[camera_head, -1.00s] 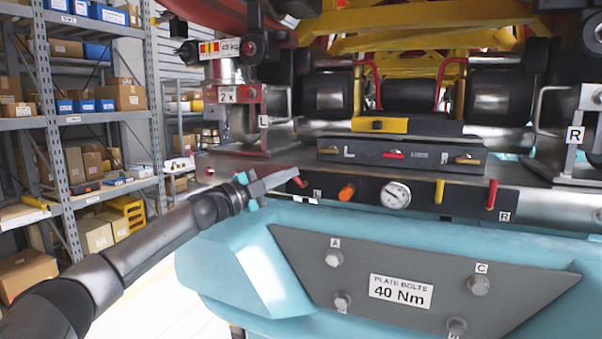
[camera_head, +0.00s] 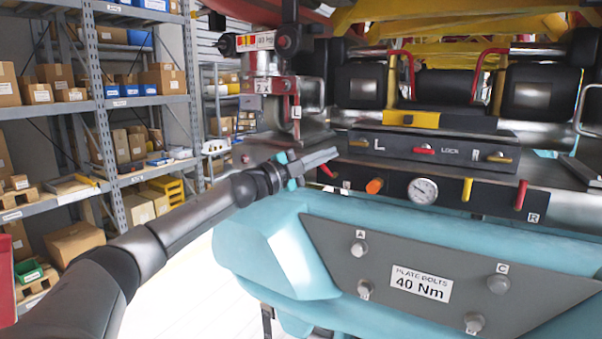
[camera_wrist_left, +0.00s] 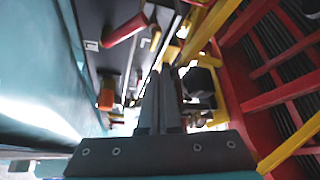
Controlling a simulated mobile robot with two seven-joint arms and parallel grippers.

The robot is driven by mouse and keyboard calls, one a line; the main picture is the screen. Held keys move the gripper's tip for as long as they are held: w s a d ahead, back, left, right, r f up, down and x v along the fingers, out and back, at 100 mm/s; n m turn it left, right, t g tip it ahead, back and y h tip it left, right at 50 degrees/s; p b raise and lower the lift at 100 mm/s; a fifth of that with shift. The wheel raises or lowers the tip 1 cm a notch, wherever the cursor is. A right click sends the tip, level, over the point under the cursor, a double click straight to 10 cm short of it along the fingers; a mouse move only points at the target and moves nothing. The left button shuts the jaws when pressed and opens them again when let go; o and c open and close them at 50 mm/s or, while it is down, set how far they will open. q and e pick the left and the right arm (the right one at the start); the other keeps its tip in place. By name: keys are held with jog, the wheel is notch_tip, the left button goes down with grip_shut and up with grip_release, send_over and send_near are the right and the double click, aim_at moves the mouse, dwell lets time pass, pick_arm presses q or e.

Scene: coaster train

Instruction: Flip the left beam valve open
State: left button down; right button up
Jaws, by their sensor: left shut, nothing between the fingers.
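The left beam valve's red lever (camera_head: 328,171) sits at the left end of the black gauge panel on the front beam, tilted. It also shows in the left wrist view as a red handle (camera_wrist_left: 124,30), left of the fingers. My left gripper (camera_head: 334,154) is shut and empty. Its tips are just above and slightly right of the lever in the head view. In the left wrist view the shut fingers (camera_wrist_left: 165,78) point ahead, with a gap in the picture between them and the handle. I cannot tell whether they touch it. My right gripper is not in view.
The panel also has an orange knob (camera_head: 374,186), a gauge (camera_head: 423,191), a yellow lever (camera_head: 467,189) and a right red lever (camera_head: 521,195). A lock box (camera_head: 440,150) lies above. A teal bumper (camera_head: 270,245) is below. Shelves (camera_head: 110,105) stand at the left.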

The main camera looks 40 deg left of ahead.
pick_arm(q)
jog(key=shift+s+a+f+b, duration=0.35)
jog(key=shift+s+f+b, duration=0.1)
jog(key=shift+s+f, duration=0.1)
jog(key=shift+s+a+f+b, duration=0.3)
jog(key=shift+s+f+b, duration=0.1)
jog(key=shift+s+f, duration=0.15)
jog(key=shift+s+d+f+b, duration=0.15)
jog(key=shift+s+f+b, duration=0.05)
jog(key=shift+s+b, duration=0.55)
jog(key=shift+s+a+f+b, duration=0.15)
jog(key=shift+s+a+b, duration=0.05)
jog(key=shift+s+b, duration=0.15)
jog(key=shift+s+f+b, duration=0.35)
jog(key=shift+s+b, duration=0.55)
jog(key=shift+b, duration=0.05)
jog(key=shift+s+f, duration=0.1)
jog(key=shift+s, duration=0.25)
jog(key=shift+v, duration=0.8)
